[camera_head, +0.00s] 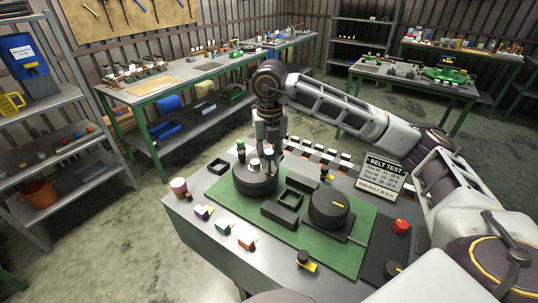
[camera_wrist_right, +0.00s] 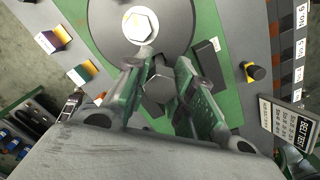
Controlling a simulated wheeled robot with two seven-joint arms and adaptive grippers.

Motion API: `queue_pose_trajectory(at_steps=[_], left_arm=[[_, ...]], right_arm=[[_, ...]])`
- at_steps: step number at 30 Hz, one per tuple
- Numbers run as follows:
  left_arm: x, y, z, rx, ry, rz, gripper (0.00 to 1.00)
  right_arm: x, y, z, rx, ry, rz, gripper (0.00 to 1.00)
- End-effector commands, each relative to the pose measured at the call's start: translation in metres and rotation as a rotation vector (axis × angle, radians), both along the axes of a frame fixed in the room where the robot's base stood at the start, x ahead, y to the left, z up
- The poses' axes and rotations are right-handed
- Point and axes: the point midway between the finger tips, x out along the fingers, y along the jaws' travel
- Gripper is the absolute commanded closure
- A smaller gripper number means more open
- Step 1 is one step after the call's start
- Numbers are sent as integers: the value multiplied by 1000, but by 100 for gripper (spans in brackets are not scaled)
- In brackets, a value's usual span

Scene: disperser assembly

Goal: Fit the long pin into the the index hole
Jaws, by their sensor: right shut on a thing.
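My right gripper (camera_head: 270,148) points down over the dark round disc (camera_head: 248,187) on the green mat. In the wrist view, its two green-padded fingers (camera_wrist_right: 160,88) are shut on a grey hex-headed piece (camera_wrist_right: 159,76), which I take for the long pin. Its lower end is hidden, so I cannot tell if it touches the disc. The disc (camera_wrist_right: 110,38) also shows in the wrist view, with a pale hex-topped piece (camera_wrist_right: 140,24) standing on it, apart from the held one. The index hole cannot be made out. My left gripper is out of sight.
A black round knob block (camera_head: 330,208) and black open trays (camera_head: 279,214) sit right of the disc. Small coloured blocks (camera_head: 223,225) line the front edge. A BELT TEST sign (camera_head: 383,176) stands at right.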

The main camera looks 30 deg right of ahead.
Motion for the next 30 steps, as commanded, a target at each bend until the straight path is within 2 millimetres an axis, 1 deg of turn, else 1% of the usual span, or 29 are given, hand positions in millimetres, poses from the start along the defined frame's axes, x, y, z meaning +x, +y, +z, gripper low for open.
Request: queue_pose_trajectory(at_steps=[30], left_arm=[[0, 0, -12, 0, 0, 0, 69]], right_arm=[[0, 0, -16, 0, -1, 0, 100]])
